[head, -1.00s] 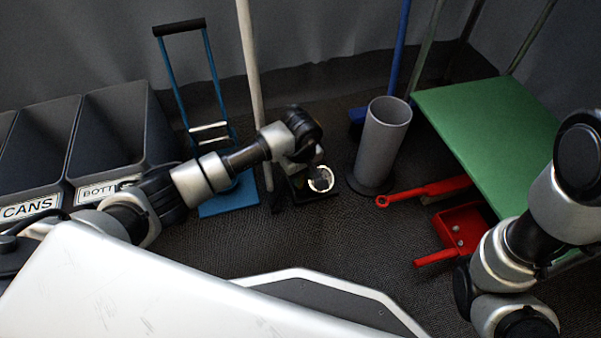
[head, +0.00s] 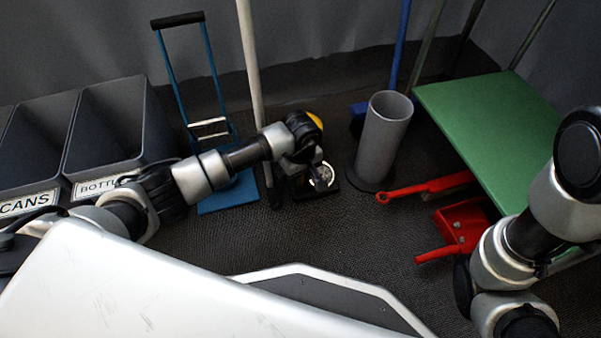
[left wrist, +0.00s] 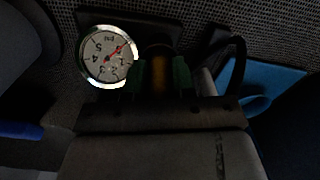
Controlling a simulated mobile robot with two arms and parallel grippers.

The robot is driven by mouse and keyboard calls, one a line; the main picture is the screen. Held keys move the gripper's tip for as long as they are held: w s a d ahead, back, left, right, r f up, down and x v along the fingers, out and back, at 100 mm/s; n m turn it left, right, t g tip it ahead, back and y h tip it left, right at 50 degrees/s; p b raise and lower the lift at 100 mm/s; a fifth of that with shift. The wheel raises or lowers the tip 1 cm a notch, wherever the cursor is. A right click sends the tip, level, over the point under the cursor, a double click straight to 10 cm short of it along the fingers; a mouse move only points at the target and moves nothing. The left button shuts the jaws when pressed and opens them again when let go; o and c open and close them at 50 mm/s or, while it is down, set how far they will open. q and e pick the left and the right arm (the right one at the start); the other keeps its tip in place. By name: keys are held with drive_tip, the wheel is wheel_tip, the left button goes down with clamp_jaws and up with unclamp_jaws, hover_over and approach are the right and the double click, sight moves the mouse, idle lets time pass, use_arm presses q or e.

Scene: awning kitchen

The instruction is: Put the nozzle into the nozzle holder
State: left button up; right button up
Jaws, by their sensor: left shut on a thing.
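My left gripper (left wrist: 158,80) has green fingertips, shut on a dark and yellow-brown piece (left wrist: 158,65), which I take to be the nozzle. It is dim and mostly hidden between the fingers. A round white pressure gauge (left wrist: 106,57) is just left of the fingers in the left wrist view. In the head view the gauge (head: 322,178) is low by the floor, partly covered by my left gripper. A dark curved hose (left wrist: 238,62) shows right of the fingers. I cannot make out the nozzle holder. My right arm is at the right; its gripper is out of view.
A grey cylinder bin (head: 384,138) stands right of my left gripper. A blue hand truck (head: 228,196) is behind my left arm. Grey sorting bins (head: 118,130) are at left. A green platform (head: 490,125) and red tools (head: 462,224) are at right.

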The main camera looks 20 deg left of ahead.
use_arm(q)
drive_tip(key=shift+f, duration=0.15)
drive_tip(key=o, duration=1.4)
drive_tip(key=shift+c, duration=0.2)
drive_tip(key=shift+o, duration=0.5)
drive_tip(key=shift+w+r+p, duration=0.1)
drive_tip(key=shift+r+p, duration=0.65)
drive_tip(key=shift+r, duration=0.2)
drive_tip(key=shift+r+p, duration=2.6)
drive_tip(key=shift+r, duration=0.5)
